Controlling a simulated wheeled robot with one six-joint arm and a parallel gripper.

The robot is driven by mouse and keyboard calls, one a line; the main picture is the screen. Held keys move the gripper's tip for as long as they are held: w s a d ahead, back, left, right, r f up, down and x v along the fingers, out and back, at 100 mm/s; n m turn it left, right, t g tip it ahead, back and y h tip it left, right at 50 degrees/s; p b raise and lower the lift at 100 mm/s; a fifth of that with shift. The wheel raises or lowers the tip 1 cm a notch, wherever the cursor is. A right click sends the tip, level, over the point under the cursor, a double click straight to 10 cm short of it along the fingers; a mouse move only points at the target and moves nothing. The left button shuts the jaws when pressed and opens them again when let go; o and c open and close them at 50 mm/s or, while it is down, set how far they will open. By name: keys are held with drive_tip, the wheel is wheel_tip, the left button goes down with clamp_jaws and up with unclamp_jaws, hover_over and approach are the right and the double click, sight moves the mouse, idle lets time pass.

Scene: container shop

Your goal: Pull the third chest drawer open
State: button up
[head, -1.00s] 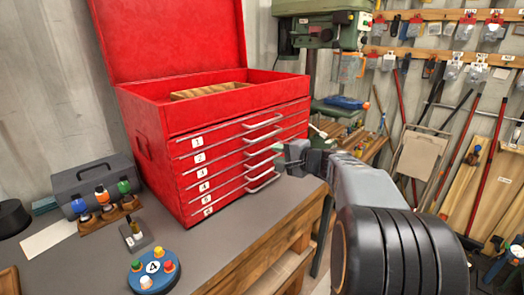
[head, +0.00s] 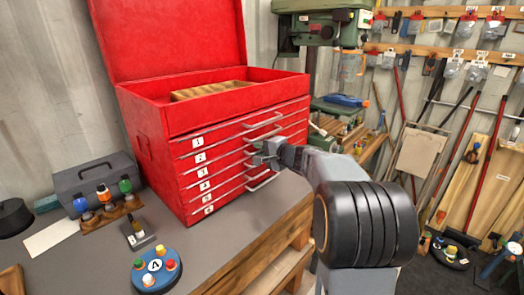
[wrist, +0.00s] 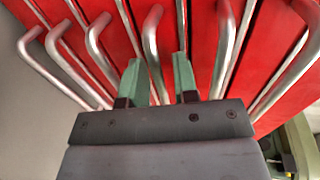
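The red tool chest (head: 150,150) stands on the bench with its lid up. Its numbered drawers all look shut, each with a silver bar handle. The third drawer (head: 224,166) carries label 3, and my gripper (head: 262,155) is in front of its handle, partly hiding it. In the wrist view my gripper (wrist: 159,80) is open, its two green fingers on either side of the third drawer's handle (wrist: 152,30). Gaps show between fingers and bar. The neighbouring second handle (wrist: 222,45) and fourth handle (wrist: 93,40) lie outside the fingers.
The grey bench top (head: 110,235) holds a round blue base (head: 155,272) with coloured knobs, a wooden rack (head: 108,217) and a grey box (head: 92,180). A green drill press (head: 320,25) stands behind the chest. Room before the drawers looks free apart from my arm.

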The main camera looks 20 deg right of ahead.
clamp_jaws()
idle(0.3)
